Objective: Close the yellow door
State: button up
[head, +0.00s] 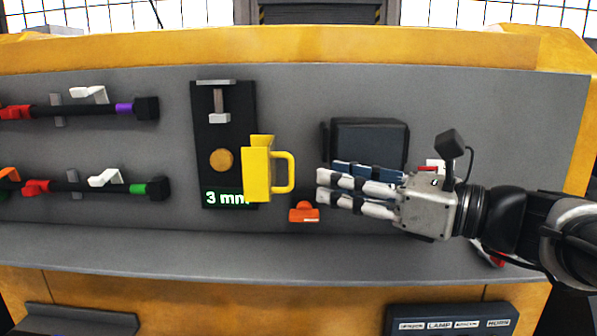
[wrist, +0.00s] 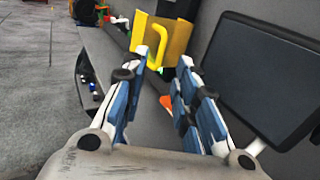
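The yellow door (head: 257,178) stands in front of the lower right part of a black panel (head: 237,105) on the grey sloped face. It has a yellow loop handle (head: 290,172) on its right side. It seems to stand out from the panel, but its exact angle is unclear. My gripper (head: 320,185) is to the right of the handle, apart from it, with its fingers pointing left. In the wrist view the gripper (wrist: 152,78) has its fingers spread with nothing between them. The door (wrist: 178,42) and handle (wrist: 157,45) show beyond the fingertips.
The black panel carries a gold disc (head: 221,160), a metal post (head: 218,105) and a green "3 mm" readout. A dark screen (head: 369,140) stands behind my fingers. An orange part (head: 304,213) sits just below the fingertips. Black rods (head: 95,109) are at left.

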aim_at(271, 166)
jog(key=x, duration=0.8)
jog(key=shift+p, duration=0.3)
jog(key=shift+d, duration=0.15)
grip_shut()
